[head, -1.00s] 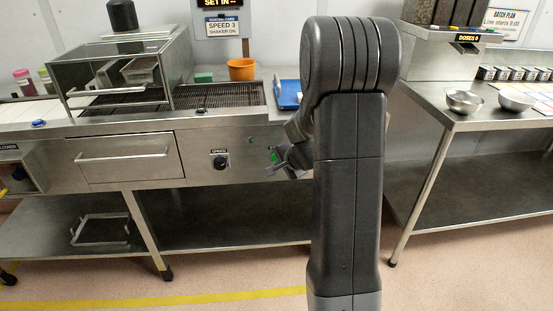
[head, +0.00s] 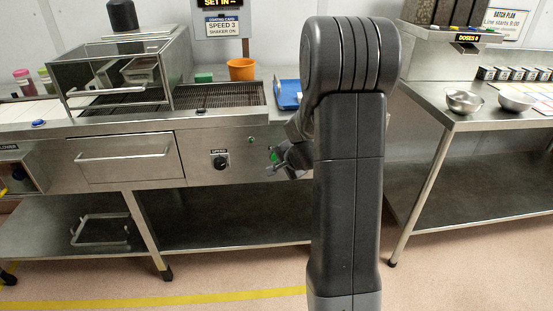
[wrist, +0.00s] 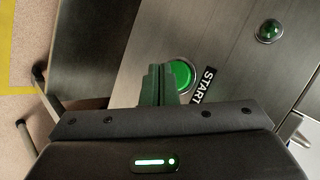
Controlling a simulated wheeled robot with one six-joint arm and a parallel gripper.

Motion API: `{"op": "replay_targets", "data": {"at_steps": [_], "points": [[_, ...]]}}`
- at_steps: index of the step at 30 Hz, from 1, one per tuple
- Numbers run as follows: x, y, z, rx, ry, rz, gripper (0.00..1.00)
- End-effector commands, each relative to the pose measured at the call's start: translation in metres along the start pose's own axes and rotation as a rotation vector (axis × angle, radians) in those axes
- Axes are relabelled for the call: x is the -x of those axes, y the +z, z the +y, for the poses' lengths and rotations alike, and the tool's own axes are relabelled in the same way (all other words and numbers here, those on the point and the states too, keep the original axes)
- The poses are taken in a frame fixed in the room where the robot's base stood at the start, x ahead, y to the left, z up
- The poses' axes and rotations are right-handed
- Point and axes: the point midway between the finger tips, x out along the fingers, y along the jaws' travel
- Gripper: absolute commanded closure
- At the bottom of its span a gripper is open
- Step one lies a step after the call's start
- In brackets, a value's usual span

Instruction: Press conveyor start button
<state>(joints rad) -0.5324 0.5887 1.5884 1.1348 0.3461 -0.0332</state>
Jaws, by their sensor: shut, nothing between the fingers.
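The green start button (wrist: 182,74) sits on the steel front panel beside a black START label (wrist: 204,85) in the wrist view. My gripper (wrist: 160,72) is shut and empty. Its fingertips overlap the left part of the button in the wrist view; I cannot tell whether they touch it. In the head view my gripper (head: 271,162) is at the panel front, and a bit of the green button (head: 274,156) shows beside it.
A speed knob (head: 220,162) is on the panel left of my gripper. A drawer with a bar handle (head: 124,154) is farther left. An orange bucket (head: 241,69) and a blue tray (head: 288,94) are on top. A steel table (head: 480,118) with bowls stands at right.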

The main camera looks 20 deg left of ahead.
Motion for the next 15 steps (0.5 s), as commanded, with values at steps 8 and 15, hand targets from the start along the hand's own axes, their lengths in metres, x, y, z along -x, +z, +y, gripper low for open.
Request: {"op": "replay_targets", "data": {"at_steps": [8, 15], "points": [[-0.0036, -0.0026, -0.003, 0.0, 0.0, 0.0, 1.0], [-0.0058, -0.0042, -0.0046, 0.0, 0.0, 0.0, 1.0]]}}
